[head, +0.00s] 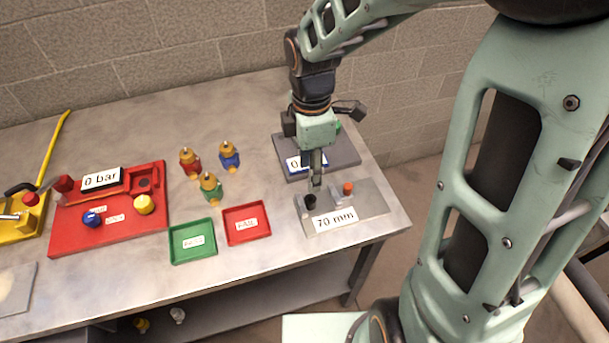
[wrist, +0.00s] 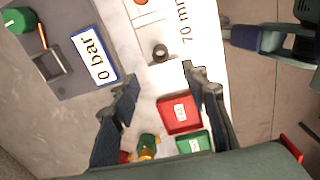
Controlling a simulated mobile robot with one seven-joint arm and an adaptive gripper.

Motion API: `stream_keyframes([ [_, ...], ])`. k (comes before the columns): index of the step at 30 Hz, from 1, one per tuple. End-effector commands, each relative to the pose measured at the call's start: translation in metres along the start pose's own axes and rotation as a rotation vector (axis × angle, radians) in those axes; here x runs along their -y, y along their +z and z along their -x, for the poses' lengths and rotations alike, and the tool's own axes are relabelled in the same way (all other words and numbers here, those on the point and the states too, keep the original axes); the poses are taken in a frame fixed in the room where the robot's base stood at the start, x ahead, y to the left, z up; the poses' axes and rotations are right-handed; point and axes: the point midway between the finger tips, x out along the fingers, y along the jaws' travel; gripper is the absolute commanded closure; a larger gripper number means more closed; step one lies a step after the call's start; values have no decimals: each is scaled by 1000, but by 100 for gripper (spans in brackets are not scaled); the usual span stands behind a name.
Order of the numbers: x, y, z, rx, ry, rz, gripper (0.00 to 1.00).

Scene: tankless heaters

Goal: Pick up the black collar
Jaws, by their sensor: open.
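The black collar (head: 310,201) is a small dark ring at the left end of the grey plate labelled 70 mm (head: 374,200). In the wrist view the collar (wrist: 160,53) shows its dark round opening, just beyond the fingertips and between their lines. My gripper (head: 316,184) points down over the plate, close to the collar in the head view. Its two fingers (wrist: 160,77) are spread apart in the wrist view with nothing between their tips. The exact height of the fingertips above the collar is hard to tell.
An orange piece (head: 348,188) stands on the same plate. Behind is a dark grey panel (head: 346,155) with a 0 bar label. Red (head: 247,237) and green (head: 193,256) trays lie to the left, with several coloured fittings behind and a red board (head: 70,238) farther left.

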Motion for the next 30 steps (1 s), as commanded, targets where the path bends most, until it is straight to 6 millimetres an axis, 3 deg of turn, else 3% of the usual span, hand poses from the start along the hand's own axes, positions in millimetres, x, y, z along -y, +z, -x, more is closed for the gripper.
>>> stream_keyframes([
  [9,2,0,-47,-1,-6,1,58],
  [16,2,1,-63,-1,-6,1,58],
  [24,2,2,-99,-1,-5,0,58],
  [30,2,2,-106,0,-2,1,58],
])
